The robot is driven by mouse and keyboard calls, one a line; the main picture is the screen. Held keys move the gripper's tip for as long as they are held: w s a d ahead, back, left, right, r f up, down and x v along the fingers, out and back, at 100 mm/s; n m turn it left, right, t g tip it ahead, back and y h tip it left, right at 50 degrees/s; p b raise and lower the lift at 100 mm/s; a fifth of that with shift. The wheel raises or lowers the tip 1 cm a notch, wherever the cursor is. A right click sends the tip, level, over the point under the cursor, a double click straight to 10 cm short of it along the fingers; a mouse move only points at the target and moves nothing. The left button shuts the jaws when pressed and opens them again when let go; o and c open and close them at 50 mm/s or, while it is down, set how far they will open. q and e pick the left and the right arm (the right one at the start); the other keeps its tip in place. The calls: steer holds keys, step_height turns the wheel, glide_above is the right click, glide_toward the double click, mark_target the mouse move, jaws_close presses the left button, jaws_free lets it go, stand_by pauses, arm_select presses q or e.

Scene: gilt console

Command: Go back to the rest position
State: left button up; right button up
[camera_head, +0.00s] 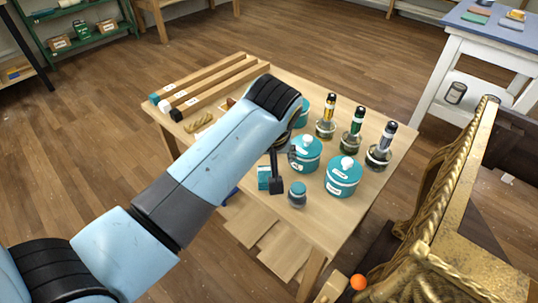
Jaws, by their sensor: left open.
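My left arm comes in from the lower left and reaches over the wooden table (330,224). My left gripper (276,188) points down over the table, next to a small teal box (264,178) and left of a small dark jar with a teal lid (297,194). I see nothing held in it; part of it is hidden by my own wrist. My right gripper is not in view.
Teal lidded pots (343,176) and several dark bottles (351,131) stand on the table's right half. Long wooden bars (215,85) lie at its back left. The gilt console (440,240) is close on the right, with an orange ball (358,282) at its lower left.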

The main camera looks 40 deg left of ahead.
arm_select(q)
steer(key=s+a+f+m+g+b, duration=0.3)
steer(key=s+f+g, duration=0.1)
steer(key=s+f, duration=1.95)
steer(key=s+a+f+m+h, duration=0.1)
steer(key=s+f+m, duration=0.1)
steer(key=s+f, duration=0.4)
steer(key=s+f+m+t+h, duration=0.1)
steer(key=s+f+m, duration=0.2)
steer(key=s+f, duration=0.3)
steer(key=s, duration=0.5)
steer(key=shift+s+a+f+b, duration=0.3)
steer(key=shift+s+a, duration=0.05)
